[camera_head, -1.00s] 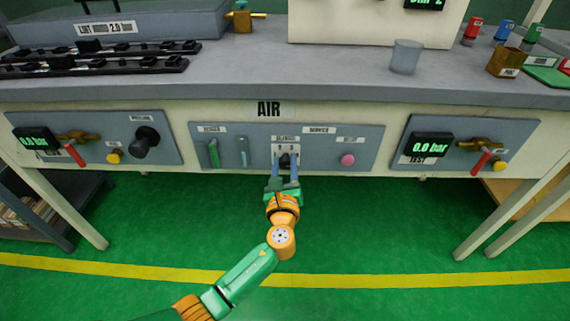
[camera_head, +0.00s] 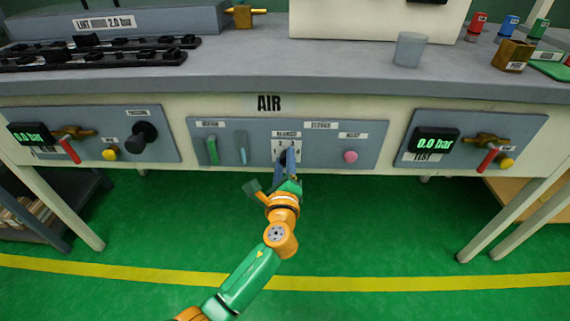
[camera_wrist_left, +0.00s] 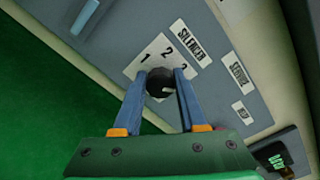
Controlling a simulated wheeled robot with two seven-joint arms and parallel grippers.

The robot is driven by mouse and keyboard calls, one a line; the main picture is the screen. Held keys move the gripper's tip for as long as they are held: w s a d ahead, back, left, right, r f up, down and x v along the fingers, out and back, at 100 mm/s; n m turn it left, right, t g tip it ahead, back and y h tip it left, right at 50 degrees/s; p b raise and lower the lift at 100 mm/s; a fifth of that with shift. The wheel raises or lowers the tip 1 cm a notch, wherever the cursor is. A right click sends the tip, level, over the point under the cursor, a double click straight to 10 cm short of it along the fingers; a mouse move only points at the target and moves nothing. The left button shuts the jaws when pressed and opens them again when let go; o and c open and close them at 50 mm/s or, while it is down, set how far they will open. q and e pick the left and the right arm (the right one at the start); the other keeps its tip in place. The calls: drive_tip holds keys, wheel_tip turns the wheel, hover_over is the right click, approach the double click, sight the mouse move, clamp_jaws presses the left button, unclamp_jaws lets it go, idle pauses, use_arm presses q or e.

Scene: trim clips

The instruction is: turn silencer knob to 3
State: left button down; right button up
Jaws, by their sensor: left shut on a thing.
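The black silencer knob (camera_wrist_left: 157,84) sits on the blue-grey AIR panel (camera_head: 318,148) under a white plate marked 1, 2, 3 (camera_wrist_left: 166,54). The SILENCER label (camera_wrist_left: 190,44) is above the plate. My left gripper (camera_wrist_left: 160,76) has its two blue fingers closed on the sides of the knob. A pale mark shows on the knob's right side in the left wrist view; I cannot tell exactly which number it points to. In the head view the fingers mostly cover the knob. My right gripper is not in view.
On the same panel are a green lever (camera_head: 212,150), a blue lever (camera_head: 243,148) and a pink button (camera_head: 350,156). Side panels hold a black knob (camera_head: 145,134) and red-handled valves (camera_head: 488,158). Open green floor lies below the bench.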

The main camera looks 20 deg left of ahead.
use_arm(q)
drive_tip(key=shift+f+n+b, duration=0.2)
drive_tip(key=shift+n+b, duration=0.1)
drive_tip(key=shift+n, duration=1.2)
drive_tip(key=shift+n+b, duration=0.4)
drive_tip(key=shift+n, duration=0.3)
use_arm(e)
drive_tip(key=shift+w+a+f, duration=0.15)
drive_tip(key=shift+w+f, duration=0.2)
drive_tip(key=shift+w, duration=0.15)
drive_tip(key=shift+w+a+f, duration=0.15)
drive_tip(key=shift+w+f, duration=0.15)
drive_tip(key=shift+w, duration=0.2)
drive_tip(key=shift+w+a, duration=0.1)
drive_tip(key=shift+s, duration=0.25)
use_arm(q)
drive_tip(key=shift+c, duration=2.3)
unclamp_jaws()
drive_tip(key=shift+r, duration=0.1)
